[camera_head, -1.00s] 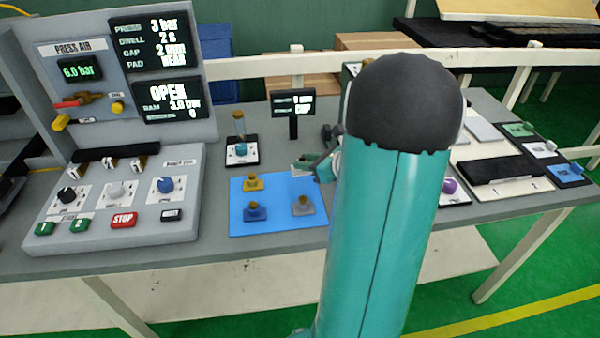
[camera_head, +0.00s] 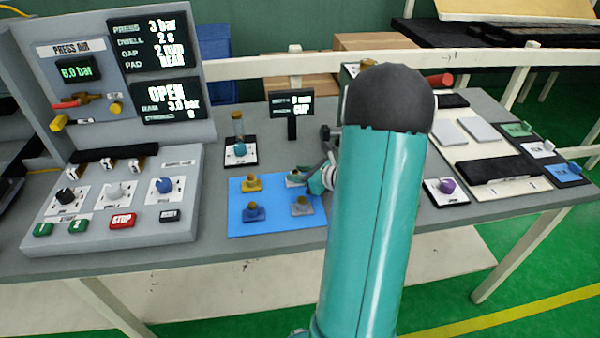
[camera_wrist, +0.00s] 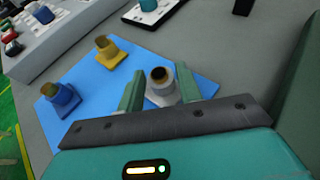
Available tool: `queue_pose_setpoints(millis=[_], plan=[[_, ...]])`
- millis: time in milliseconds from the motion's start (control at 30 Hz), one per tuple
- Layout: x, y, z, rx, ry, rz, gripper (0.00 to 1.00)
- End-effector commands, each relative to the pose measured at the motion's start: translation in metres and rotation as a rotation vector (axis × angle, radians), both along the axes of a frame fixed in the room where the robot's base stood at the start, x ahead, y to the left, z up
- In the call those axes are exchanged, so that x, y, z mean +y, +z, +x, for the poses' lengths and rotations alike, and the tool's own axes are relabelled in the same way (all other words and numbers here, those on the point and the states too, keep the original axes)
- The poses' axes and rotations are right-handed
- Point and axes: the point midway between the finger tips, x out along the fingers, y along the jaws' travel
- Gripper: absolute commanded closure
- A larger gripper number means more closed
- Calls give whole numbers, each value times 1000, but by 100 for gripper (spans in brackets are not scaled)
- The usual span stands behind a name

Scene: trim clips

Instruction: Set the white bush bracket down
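The white bush bracket (camera_wrist: 160,88) has a pale base and a round bush with a brownish top. In the wrist view it stands upright between the two green fingers of my gripper (camera_wrist: 160,84), which sit close on either side of the bush. In the head view the bracket (camera_head: 294,180) is at the back right of the blue mat (camera_head: 240,222), at or just above its surface; I cannot tell if the base touches. My gripper (camera_head: 303,174) comes in from the right, and my arm hides part of the bench.
A yellow bracket (camera_head: 251,184), a blue bracket (camera_head: 254,212) and a grey bracket (camera_head: 302,206) stand on the mat. Behind are a small display (camera_head: 291,104) and a teal-knob unit (camera_head: 239,150). The press console (camera_head: 120,190) is left. The mat's middle is bare.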

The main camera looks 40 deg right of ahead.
Motion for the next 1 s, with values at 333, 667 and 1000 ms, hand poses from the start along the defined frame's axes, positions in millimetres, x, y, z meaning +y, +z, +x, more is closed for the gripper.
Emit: queue_pose_setpoints(millis=[333, 667, 1000], plan=[[0, 1, 0, 0, 0, -1, 50], [-8, 19, -35, 0, -3, -2, 50], [-19, 44, -96, 0, -2, -3, 50]])
